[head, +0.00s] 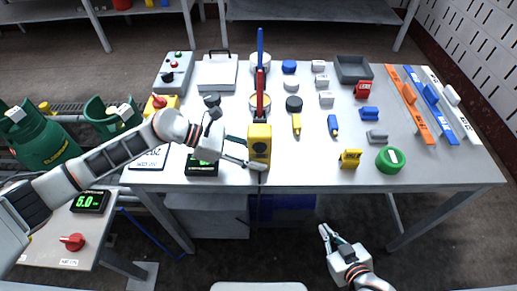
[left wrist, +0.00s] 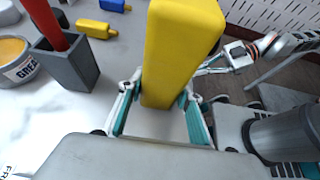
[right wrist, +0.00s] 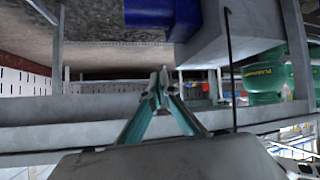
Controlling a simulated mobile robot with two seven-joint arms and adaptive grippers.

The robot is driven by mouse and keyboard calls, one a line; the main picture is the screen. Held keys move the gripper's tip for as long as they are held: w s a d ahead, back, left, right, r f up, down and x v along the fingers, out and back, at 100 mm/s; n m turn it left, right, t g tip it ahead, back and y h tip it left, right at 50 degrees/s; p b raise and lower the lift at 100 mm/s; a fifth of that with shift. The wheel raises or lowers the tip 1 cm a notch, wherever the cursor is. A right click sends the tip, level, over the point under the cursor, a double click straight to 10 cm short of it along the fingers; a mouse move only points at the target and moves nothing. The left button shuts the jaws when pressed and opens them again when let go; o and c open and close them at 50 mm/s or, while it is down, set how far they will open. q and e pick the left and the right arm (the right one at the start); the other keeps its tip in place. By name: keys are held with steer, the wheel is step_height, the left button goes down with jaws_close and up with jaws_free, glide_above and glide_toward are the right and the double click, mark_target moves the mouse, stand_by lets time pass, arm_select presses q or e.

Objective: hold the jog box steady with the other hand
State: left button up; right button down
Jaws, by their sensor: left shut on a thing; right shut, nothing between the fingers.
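The yellow jog box (head: 259,143) stands upright at the table's front edge in the head view, with dark marks on its upper face. My left gripper (head: 245,153) is shut on it. In the left wrist view the yellow jog box (left wrist: 180,55) sits between the two teal-padded fingers of my left gripper (left wrist: 162,110). My right gripper (head: 327,234) is below and in front of the table, well apart from the jog box. In the right wrist view the fingers of my right gripper (right wrist: 160,85) meet at their tips with nothing between them.
A grey holder with a red stick (left wrist: 64,65) is close beside my left gripper. Bare tabletop lies right of the jog box.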

steer(key=shift+s+f, duration=0.1)
steer(key=w+a+r+n+t+y, duration=0.1)
steer(key=a+r, duration=0.2)
steer(key=r, duration=0.1)
steer(key=w+a+r+n+t+y, duration=0.1)
steer(key=a+r+t, duration=0.1)
steer(key=a+r, duration=0.1)
steer(key=w+a+r+n+t+y, duration=0.1)
steer(key=w+a+r+y, duration=0.1)
steer(key=r, duration=0.3)
steer(key=shift+a+r+n, duration=0.3)
steer(key=shift+a+n, duration=0.1)
steer(key=shift+a, duration=0.3)
steer(key=n+y, duration=0.6)
steer(key=y, duration=0.2)
glide_toward(260, 149)
steer(key=s+a+r, duration=0.2)
steer(key=s+a, duration=0.4)
steer(key=shift+s+a+f+t, duration=0.1)
steer(key=shift+f+t, duration=0.15)
steer(key=shift+t, duration=0.15)
steer(key=w, duration=0.9)
